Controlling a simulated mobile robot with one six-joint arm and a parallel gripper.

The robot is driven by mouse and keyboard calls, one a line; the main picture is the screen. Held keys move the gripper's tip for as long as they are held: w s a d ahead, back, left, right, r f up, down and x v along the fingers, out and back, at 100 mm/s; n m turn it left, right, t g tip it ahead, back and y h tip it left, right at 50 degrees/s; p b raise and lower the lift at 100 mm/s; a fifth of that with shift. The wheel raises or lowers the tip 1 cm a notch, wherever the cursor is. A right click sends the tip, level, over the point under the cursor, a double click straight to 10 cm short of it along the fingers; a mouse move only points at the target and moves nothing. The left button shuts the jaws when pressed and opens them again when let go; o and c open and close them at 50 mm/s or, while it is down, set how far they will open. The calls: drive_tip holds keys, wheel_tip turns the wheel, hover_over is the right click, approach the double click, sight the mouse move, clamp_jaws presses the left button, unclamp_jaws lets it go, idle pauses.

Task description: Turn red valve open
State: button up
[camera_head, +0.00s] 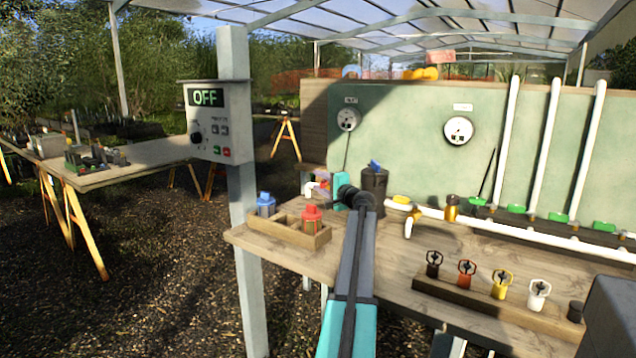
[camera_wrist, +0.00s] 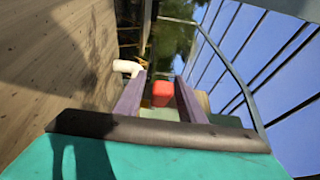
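My gripper (camera_head: 322,185) is well left of that row, over the back of the bench, partly hidden by my arm. In the wrist view its two purplish fingers (camera_wrist: 160,80) are spread apart. A red block-like piece (camera_wrist: 162,93) shows between them, with narrow gaps at its sides; I cannot tell what it belongs to. A white pipe end (camera_wrist: 127,67) is beside the left finger.
A wooden tray (camera_head: 290,232) holds blue-topped and red-topped containers. A dark cylinder (camera_head: 374,192) stands right of my gripper. A control box (camera_head: 217,122) on a post reads OFF.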

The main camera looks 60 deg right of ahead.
drive_tip(key=v, duration=1.2)
drive_tip(key=shift+s+a+p, duration=0.1)
drive_tip(key=shift+s+p, duration=0.2)
drive_tip(key=shift+c, duration=0.2)
